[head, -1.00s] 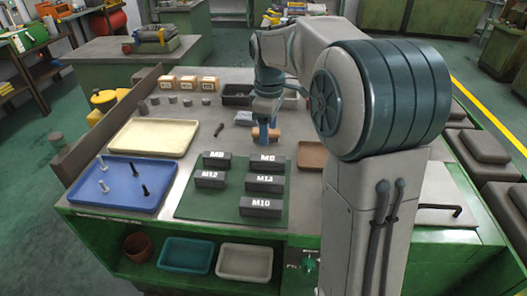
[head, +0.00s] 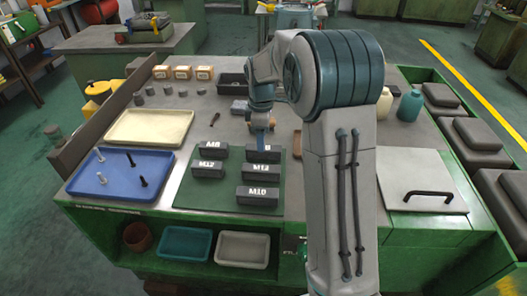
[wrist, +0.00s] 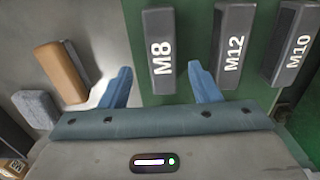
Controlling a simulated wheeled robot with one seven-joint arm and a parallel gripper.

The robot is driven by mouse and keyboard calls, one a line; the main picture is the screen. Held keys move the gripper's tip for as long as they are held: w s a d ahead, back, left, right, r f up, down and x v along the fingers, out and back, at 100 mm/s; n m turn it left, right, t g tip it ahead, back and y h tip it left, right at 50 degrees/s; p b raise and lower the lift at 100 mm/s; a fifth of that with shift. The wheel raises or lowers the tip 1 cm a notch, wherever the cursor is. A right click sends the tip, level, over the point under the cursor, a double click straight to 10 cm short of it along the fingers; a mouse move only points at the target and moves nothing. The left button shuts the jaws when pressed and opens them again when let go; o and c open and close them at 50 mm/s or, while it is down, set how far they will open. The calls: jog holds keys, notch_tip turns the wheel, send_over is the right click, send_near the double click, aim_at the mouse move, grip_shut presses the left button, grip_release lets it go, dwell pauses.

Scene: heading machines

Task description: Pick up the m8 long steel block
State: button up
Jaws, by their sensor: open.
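The M8 block (head: 270,156) is a long dark grey bar with a white label, at the back right of the green mat (head: 222,199). My gripper (head: 260,146) is above its back edge and hides part of its label in the head view. In the wrist view the M8 block (wrist: 160,45) shows whole, label readable, framed ahead of my gripper's blue fingers (wrist: 159,72). The fingers are spread apart and empty, and I see no contact with the block.
An M12 block (wrist: 233,45) and an M10 block (wrist: 292,42) lie beside it, closely spaced. More labelled blocks lie in the mat's left column. A brown wooden piece (wrist: 62,72) and a grey piece (wrist: 37,110) lie on the other side. A blue tray (head: 120,182) holds bolts.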

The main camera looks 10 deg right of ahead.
jog(key=f, duration=0.4)
jog(key=shift+s+d+f+p, duration=0.2)
jog(key=shift+d+f+p, duration=0.05)
jog(key=shift+p, duration=0.1)
jog(key=c, duration=1.2)
jog(key=shift+r, duration=0.1)
grip_shut()
